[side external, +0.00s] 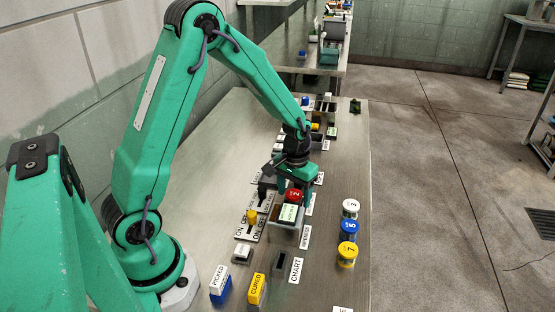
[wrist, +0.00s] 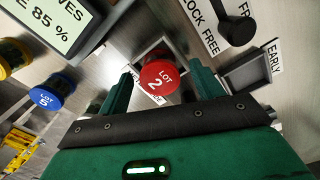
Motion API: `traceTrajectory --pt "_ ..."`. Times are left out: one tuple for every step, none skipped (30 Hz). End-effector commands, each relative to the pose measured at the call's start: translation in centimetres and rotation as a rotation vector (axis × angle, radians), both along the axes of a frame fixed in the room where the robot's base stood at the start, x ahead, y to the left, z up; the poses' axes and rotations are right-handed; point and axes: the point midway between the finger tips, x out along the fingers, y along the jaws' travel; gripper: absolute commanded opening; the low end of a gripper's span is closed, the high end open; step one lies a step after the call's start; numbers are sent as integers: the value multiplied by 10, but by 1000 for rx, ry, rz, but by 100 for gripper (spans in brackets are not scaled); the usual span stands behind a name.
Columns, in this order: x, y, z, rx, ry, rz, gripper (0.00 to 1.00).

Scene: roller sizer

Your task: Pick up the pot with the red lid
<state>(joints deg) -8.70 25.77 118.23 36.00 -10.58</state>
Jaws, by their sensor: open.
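The pot with the red lid (wrist: 159,78), marked LOT 2, shows lid-on in the wrist view, with a pale square frame behind it. In the side view its red lid (side external: 294,195) sits just below my gripper (side external: 294,183), behind a small display. My gripper is open; in the wrist view its two green fingers (wrist: 163,88) stand left and right of the red lid, with a gap visible on each side. The pot's body is mostly hidden, so I cannot tell how deep the fingers reach beside it.
Pots with white (side external: 350,207), blue (side external: 348,228) and yellow (side external: 347,250) lids stand in a row at the right. The display (side external: 289,213) is close in front. Levers (side external: 252,216) and labelled blocks (side external: 257,289) stand left and front.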

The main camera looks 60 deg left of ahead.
Motion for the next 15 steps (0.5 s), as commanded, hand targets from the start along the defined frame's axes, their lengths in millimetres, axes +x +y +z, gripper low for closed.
traceTrajectory --pt "0 0 0 0 0 0 66" --pt "0 0 0 0 0 0 66" --pt "0 0 0 0 0 0 66" --pt "0 0 0 0 0 0 66" --pt "0 0 0 0 0 0 66" --pt "0 0 0 0 0 0 64" --pt "0 0 0 0 0 0 58" --pt "0 0 0 0 0 0 52" --pt "0 0 0 0 0 0 45" --pt "0 0 0 0 0 0 39" --pt "0 0 0 0 0 0 33" --pt "0 0 0 0 0 0 25" --pt "0 0 0 0 0 0 19" --pt "0 0 0 0 0 0 18" --pt "0 0 0 0 0 0 18"
